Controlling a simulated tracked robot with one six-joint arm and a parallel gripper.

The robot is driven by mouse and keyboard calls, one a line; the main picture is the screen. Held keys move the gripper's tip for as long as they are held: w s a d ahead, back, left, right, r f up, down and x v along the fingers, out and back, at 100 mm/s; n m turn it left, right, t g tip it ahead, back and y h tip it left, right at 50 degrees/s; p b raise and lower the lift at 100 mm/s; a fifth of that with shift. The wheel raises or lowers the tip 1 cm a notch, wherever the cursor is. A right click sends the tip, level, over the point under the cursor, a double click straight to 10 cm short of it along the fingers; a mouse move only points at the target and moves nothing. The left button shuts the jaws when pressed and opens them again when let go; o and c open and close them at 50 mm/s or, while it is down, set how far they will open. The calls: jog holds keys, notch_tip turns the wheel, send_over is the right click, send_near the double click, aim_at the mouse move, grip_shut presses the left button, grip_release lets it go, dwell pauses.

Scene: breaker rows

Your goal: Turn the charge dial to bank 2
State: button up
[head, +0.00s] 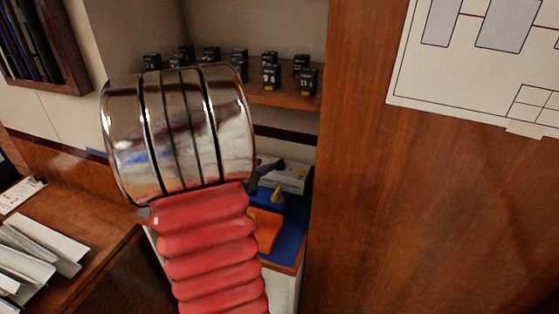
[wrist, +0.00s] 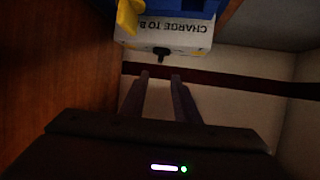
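The charger is a white box (head: 288,176) on a blue surface in the alcove, partly hidden behind my arm in the head view. In the wrist view the white box (wrist: 190,36) is upside down at the top, and its lettering reads "CHARGE TO B…" before it is cut off. A small black knob (wrist: 161,51), which looks like the dial, sticks out at the box's edge. My gripper (wrist: 160,76) has its two fingers apart with nothing between them. The tips point toward the knob and appear short of it. The dial's setting cannot be read.
A yellow piece (head: 278,196) and an orange piece (head: 266,230) are on the blue surface (head: 291,222). A shelf (head: 285,98) above holds several black blocks. A wooden panel (head: 365,200) closes off the right side. Papers (head: 35,250) lie on the left desk.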

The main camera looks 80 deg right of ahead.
aim_at(281, 159)
jog(key=x, duration=1.1)
jog(key=shift+s+d+f, duration=0.1)
jog(key=shift+d+f, duration=0.05)
jog(key=shift+d, duration=0.05)
jog(key=shift+c, duration=0.4)
grip_shut()
